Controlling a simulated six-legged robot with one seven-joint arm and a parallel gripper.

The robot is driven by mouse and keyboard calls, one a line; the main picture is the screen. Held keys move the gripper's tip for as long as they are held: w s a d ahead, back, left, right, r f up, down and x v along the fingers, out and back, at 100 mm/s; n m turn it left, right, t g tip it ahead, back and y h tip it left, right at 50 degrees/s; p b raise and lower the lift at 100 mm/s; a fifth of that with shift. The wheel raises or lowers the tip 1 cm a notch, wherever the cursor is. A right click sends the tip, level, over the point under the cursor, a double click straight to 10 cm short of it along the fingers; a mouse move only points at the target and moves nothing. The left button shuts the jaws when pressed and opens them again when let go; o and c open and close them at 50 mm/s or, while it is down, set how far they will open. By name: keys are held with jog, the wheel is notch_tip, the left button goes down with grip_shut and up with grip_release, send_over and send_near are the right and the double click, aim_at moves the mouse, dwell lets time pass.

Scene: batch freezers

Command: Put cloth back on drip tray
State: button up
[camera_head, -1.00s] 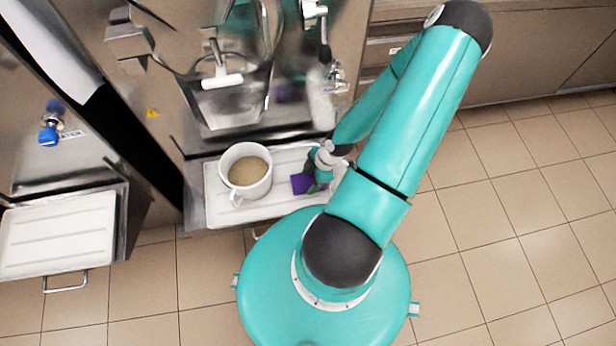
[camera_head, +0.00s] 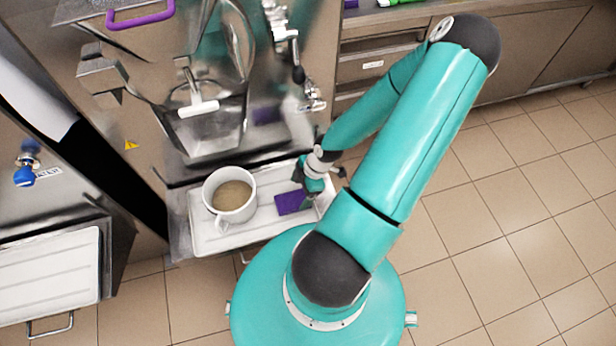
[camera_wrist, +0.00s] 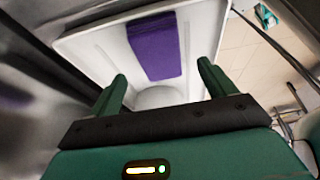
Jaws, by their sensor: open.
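A folded purple cloth (camera_head: 291,203) lies flat on the white drip tray (camera_head: 208,237), right of a white pot, under the freezer's front. In the wrist view the cloth (camera_wrist: 155,47) lies on the white tray (camera_wrist: 205,35), just beyond my fingertips. My gripper (camera_head: 312,185) is above the tray beside the cloth.
A white pot (camera_head: 250,196) of tan liquid stands on the tray's left part. The freezer's chute (camera_head: 210,125) and tap handle (camera_head: 298,72) are above the tray. A second white tray (camera_head: 50,268) is at the left. Open tiled floor (camera_head: 500,230) lies at the right.

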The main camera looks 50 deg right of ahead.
jog(key=v, duration=0.7)
jog(key=shift+a, duration=0.1)
jog(key=w+a+r+m+g+h, duration=0.1)
jog(key=w+a+r+m+h, duration=0.2)
jog(key=r, duration=0.8)
jog(key=w+a+r+m+g+h, duration=0.2)
jog(key=w+r+m+h, duration=0.15)
jog(key=r, duration=0.65)
jog(key=s+a+r+m+t+y, duration=0.2)
jog(key=a+r+m+t, duration=0.2)
jog(key=a+r, duration=1.3)
jog(key=shift+a+r+m+t+y, duration=0.2)
jog(key=shift+a+m+t+y, duration=0.25)
jog(key=shift+t, duration=0.55)
jog(key=shift+s, duration=0.2)
